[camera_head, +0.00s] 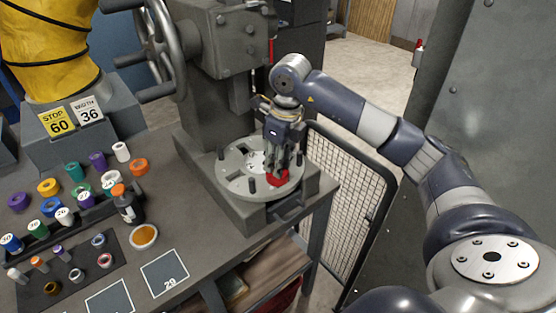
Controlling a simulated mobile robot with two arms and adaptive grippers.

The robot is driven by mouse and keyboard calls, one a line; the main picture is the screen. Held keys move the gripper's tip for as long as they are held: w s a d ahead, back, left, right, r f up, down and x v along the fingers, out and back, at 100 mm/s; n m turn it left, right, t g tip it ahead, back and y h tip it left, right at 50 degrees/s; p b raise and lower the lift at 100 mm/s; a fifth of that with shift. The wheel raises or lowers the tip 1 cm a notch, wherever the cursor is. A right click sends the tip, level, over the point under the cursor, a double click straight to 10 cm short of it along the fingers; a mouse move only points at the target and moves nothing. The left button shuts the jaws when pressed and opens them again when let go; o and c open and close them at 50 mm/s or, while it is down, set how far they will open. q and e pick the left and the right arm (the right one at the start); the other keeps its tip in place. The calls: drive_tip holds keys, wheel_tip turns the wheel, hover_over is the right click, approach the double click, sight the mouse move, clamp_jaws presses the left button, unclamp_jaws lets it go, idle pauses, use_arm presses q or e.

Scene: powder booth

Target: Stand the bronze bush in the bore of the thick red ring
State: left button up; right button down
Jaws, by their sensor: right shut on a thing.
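A red ring (278,179) is at the front right of the round grey plate on the press. My right gripper (278,171) points down over it and is shut on the ring, with its fingers hiding part of it. The ring's bore cannot be made out, and I cannot tell if the ring touches the plate. A small bronze-brown bush (52,288) stands on the dark mat at the lower left, well away from the gripper. My left gripper is not in view.
The round plate (234,182) has several dark upright pins and slots around the gripper. Left of it are a dark bottle (127,205), a dish with amber contents (144,237) and several coloured rings and rolls. A mesh guard (345,190) stands right of the press.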

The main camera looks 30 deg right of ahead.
drive_tip(key=c, duration=1.3)
unclamp_jaws()
wheel_tip(320, 180, up, 12)
drive_tip(key=s, duration=0.1)
drive_tip(key=shift+s+d, duration=0.15)
drive_tip(key=shift+d, duration=0.2)
drive_tip(key=shift+f, duration=0.1)
